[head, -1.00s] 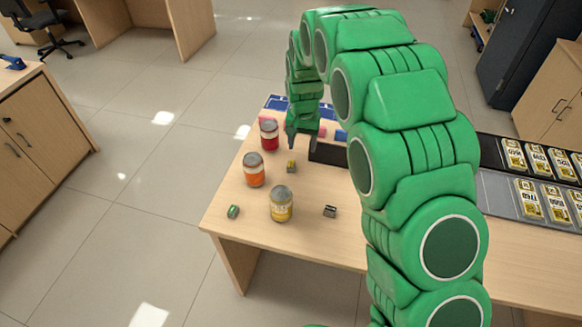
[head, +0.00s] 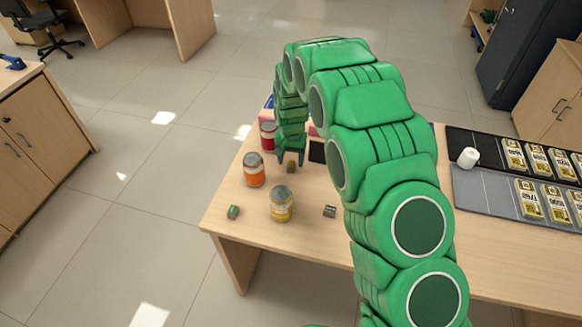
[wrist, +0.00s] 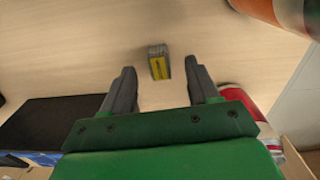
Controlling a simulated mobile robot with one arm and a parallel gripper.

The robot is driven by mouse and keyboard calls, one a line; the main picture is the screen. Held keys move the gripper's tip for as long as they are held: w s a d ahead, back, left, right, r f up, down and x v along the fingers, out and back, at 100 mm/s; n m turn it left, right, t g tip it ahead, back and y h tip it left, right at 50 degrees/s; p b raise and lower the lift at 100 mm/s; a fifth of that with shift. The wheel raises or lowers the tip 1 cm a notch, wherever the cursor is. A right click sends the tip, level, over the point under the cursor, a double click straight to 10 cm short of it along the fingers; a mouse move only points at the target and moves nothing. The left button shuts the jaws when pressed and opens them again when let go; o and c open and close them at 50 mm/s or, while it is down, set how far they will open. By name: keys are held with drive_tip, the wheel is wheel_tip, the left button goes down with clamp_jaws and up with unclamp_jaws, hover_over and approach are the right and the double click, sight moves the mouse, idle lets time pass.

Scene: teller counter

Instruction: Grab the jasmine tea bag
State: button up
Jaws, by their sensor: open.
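A small yellow-and-grey packet (head: 291,168) lies on the counter below my gripper (head: 290,157). In the wrist view the packet (wrist: 159,67) shows between the two open, empty fingers, near the level of their tips and apart from both. A small green packet (head: 233,212) lies near the counter's front left corner. A small dark grey packet (head: 330,211) lies right of the yellow-lidded jar. The labels are too small to read, so I cannot tell which one is jasmine tea.
Close to the yellow packet stand a red jar (head: 268,135), an orange jar (head: 254,170) and a yellow jar (head: 281,204). The counter's left edge is near.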

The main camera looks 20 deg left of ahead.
wheel_tip(320, 180, down, 2)
drive_tip(key=shift+f, duration=0.2)
clamp_jaws()
drive_tip(key=shift+r, duration=0.2)
drive_tip(key=shift+r, duration=0.35)
wheel_tip(320, 180, up, 2)
drive_tip(key=shift+r, duration=0.15)
drive_tip(key=s+d+r, duration=0.6)
drive_tip(key=s+r, duration=0.3)
drive_tip(key=s, duration=0.3)
drive_tip(key=shift+s+d+r, duration=0.2)
drive_tip(key=shift+d+r, duration=0.1)
drive_tip(key=shift+r, duration=0.05)
